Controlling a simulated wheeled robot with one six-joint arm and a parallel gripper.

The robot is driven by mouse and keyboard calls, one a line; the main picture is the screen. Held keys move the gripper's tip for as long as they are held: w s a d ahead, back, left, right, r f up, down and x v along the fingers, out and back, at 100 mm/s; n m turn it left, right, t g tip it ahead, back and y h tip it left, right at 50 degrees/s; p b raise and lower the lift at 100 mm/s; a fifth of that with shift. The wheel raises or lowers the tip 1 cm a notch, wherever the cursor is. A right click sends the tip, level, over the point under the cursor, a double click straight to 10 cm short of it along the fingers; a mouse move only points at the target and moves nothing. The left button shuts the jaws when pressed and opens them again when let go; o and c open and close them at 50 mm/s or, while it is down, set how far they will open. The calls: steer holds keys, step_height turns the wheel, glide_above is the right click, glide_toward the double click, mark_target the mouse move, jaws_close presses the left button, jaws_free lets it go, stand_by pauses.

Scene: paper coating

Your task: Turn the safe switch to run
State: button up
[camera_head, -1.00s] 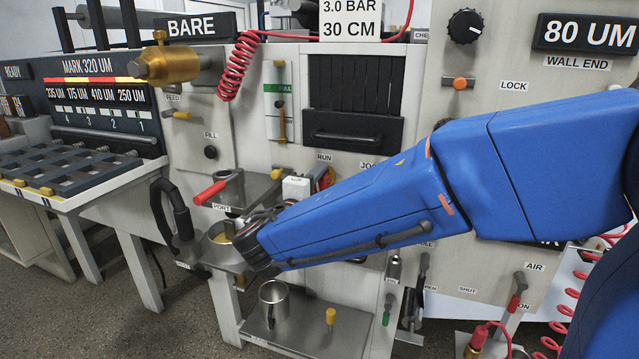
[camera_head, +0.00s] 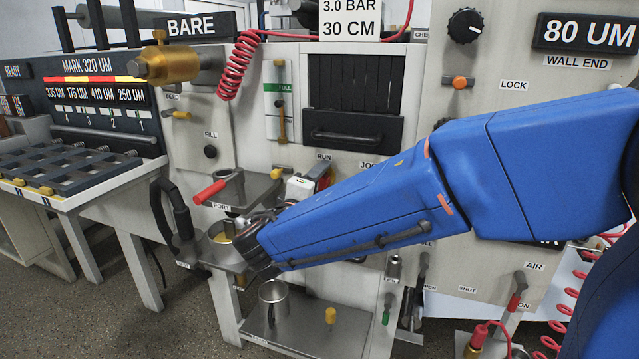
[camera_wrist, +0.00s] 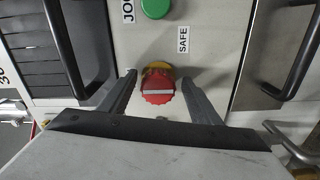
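The safe switch is a round red knob (camera_wrist: 157,92) with a white bar on its face and a yellow base behind it. In the wrist view the bar lies nearly level, and the SAFE label (camera_wrist: 183,39) is above and to the right. My gripper (camera_wrist: 158,82) is open, one finger on each side of the knob, with a small gap showing on both sides. In the head view the RUN label (camera_head: 323,157) is on the panel beyond my wrist.
A green button (camera_wrist: 155,7) sits above the knob beside a JOG label (camera_wrist: 128,10). Dark bar handles stand out at the left (camera_wrist: 62,45) and right (camera_wrist: 295,50) of the wrist view. A metal cup (camera_head: 273,300) stands on the low shelf below my arm.

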steer(key=shift+s+a+r, duration=0.1)
steer(key=v, duration=1.7)
steer(key=shift+s, duration=0.1)
steer(key=d+f+m+g+h, duration=0.15)
steer(key=d+f+g, duration=0.3)
steer(key=d, duration=0.85)
steer(key=d+f+m+g+h, duration=0.1)
steer(key=d+f+m+g, duration=0.3)
steer(key=d, duration=0.8)
steer(key=s+d+f+m+g+y, duration=0.2)
steer(key=s+d+f+m+y, duration=0.1)
steer(key=s, duration=0.4)
steer(key=s+d+f+m+g+y, duration=0.1)
steer(key=s+d+f+m+y, duration=0.2)
steer(key=s+d+y, duration=0.2)
steer(key=shift+s+d+f+g+y, duration=0.3)
steer(key=shift+s+d+g+y, duration=0.05)
steer(key=shift+s+d, duration=0.75)
